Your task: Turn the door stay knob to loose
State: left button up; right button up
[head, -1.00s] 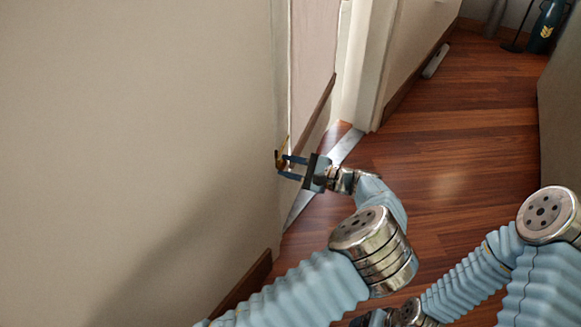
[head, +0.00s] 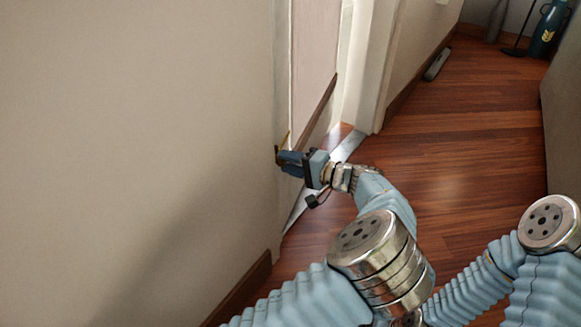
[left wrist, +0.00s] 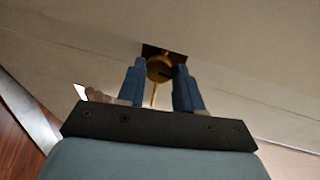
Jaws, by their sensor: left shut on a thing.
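The door stay knob (left wrist: 160,69) is a round brass piece on a dark plate, seen in the left wrist view. A thin brass rod (left wrist: 154,95) runs from it. In the head view only a brass sliver (head: 286,141) shows at the wall edge, the rest hidden by my gripper. My left gripper (head: 279,158) has its blue fingers at the knob; in the left wrist view the fingers (left wrist: 161,76) stand either side of it, shut on it. The hand is rolled compared with a level pose. My right gripper is not in view.
A wide beige wall (head: 130,130) fills the left. A door frame (head: 372,70) and a metal floor strip (head: 345,146) lie beyond the hand.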

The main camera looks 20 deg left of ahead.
pick_arm(q)
jog(key=shift+f+n+b, duration=0.2)
jog(key=shift+n+b, duration=0.15)
jog(key=shift+n, duration=0.15)
dwell(0.3)
jog(key=o, duration=1)
jog(key=shift+r, duration=0.15)
jog(key=p+v, duration=0.2)
jog(key=v, duration=1.1)
jog(key=shift+s+d+r, duration=0.1)
jog(key=shift+s+d, duration=0.2)
jog(key=shift+d, duration=0.05)
jog(key=shift+d, duration=0.1)
